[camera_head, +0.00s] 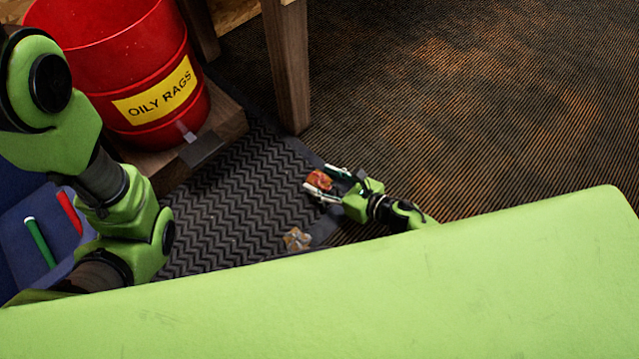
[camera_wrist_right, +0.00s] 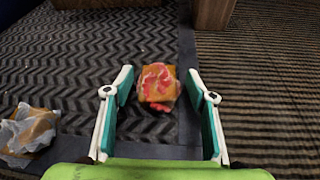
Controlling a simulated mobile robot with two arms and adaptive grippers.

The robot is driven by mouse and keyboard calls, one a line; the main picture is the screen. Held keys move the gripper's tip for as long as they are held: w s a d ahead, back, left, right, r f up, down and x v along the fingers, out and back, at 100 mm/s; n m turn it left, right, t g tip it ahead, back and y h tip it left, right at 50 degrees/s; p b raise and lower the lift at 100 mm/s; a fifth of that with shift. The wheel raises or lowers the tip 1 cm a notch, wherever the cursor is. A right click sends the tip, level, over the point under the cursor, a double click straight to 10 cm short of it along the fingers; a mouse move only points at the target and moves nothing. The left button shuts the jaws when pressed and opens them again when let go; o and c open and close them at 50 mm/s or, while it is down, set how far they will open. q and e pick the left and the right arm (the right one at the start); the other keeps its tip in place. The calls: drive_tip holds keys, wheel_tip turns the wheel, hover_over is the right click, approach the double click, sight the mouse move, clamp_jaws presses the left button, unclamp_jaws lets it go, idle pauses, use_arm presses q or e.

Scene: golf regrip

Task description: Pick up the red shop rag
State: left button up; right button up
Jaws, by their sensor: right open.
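A small crumpled red and orange thing, which looks like the red shop rag (camera_head: 319,180), lies on the dark ribbed mat (camera_head: 225,205). In the right wrist view the rag (camera_wrist_right: 157,84) lies ahead, between the lines of the two fingers. My right gripper (camera_head: 322,179) is open, with its fingertips on either side of the rag. In the wrist view the gripper (camera_wrist_right: 161,82) shows a clear gap between each finger and the rag, and nothing is held. My left arm is at the left of the head view; its gripper is out of sight.
A whitish and orange crumpled piece (camera_head: 297,239) lies on the mat, left of the gripper in the wrist view (camera_wrist_right: 28,133). A red "OILY RAGS" bin (camera_head: 125,70) stands on a wooden base. A wooden leg (camera_head: 287,65) rises behind the mat. Carpet is clear to the right.

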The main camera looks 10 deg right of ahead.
drive_tip(key=shift+w+a+f, duration=0.25)
drive_tip(key=shift+w+a, duration=0.1)
drive_tip(key=shift+w, duration=0.05)
drive_tip(key=c, duration=1.1)
drive_tip(key=shift+r, duration=0.15)
